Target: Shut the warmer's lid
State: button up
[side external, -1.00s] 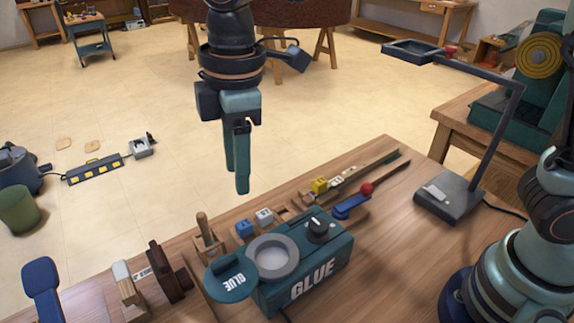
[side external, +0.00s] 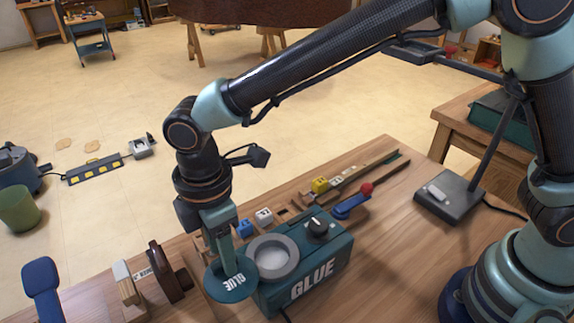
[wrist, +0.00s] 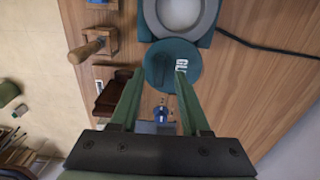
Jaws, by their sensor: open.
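The glue warmer (side external: 300,275) is a dark teal box marked GLUE on the workbench, with a round grey-rimmed pot (side external: 273,257) and a black knob (side external: 318,228) on top. Its round teal lid (side external: 234,287) is swung out to the left of the pot, which is uncovered. In the wrist view the lid (wrist: 165,52) lies beside the pot rim (wrist: 147,18). My gripper (side external: 221,268) is low over the lid, fingers pointing down. In the wrist view my gripper (wrist: 159,72) is open, with the lid seen between and beyond its fingertips. I cannot tell whether they touch it.
A wooden-handled tool (wrist: 88,50) in a block stands close beside the lid. Blue and white blocks (side external: 254,221) and a red-knobbed blue lever (side external: 352,205) sit behind the warmer. A dark wooden piece (side external: 168,275) is left of the lid. A cable (wrist: 265,46) crosses the bench.

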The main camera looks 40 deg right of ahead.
jog(key=shift+f, duration=0.75)
grip_shut()
dwell(0.9)
